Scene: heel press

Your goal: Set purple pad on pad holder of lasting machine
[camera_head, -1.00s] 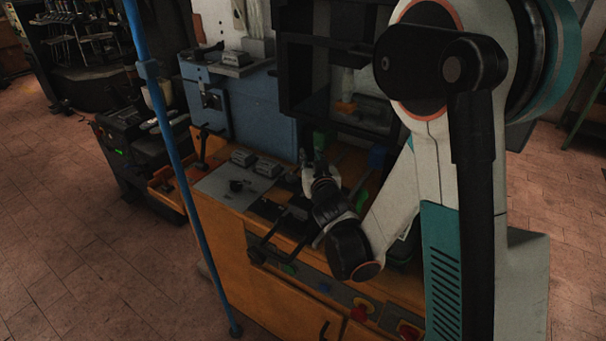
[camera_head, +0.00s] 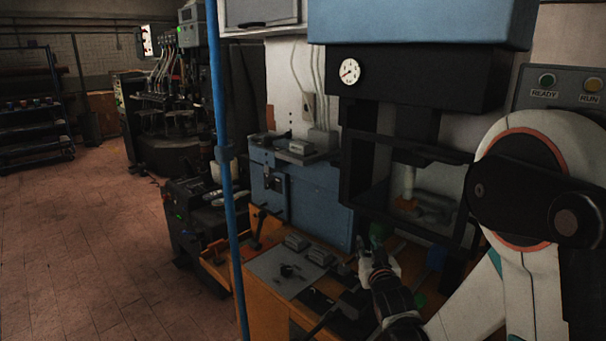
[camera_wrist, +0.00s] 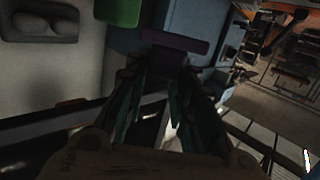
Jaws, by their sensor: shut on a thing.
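In the wrist view, a purple pad (camera_wrist: 175,42) shows as a bar across the fingertips, with a darker part below it between them. My gripper (camera_wrist: 160,76) is shut on it. In the head view my gripper (camera_head: 367,250) is above the orange workbench, in front of and below the machine's dark frame; the pad cannot be made out there. The lasting machine (camera_head: 420,75) has a blue top, a dark body and a white gauge. A pale and orange piece (camera_head: 408,182) hangs inside its frame. I cannot tell which part is the pad holder.
A blue box unit (camera_head: 310,195) stands left of the machine. Grey blocks lie on a metal plate (camera_head: 275,270) on the bench. A blue pole (camera_head: 226,180) stands in front. A green part (camera_wrist: 118,12) shows near the pad. The left floor is open.

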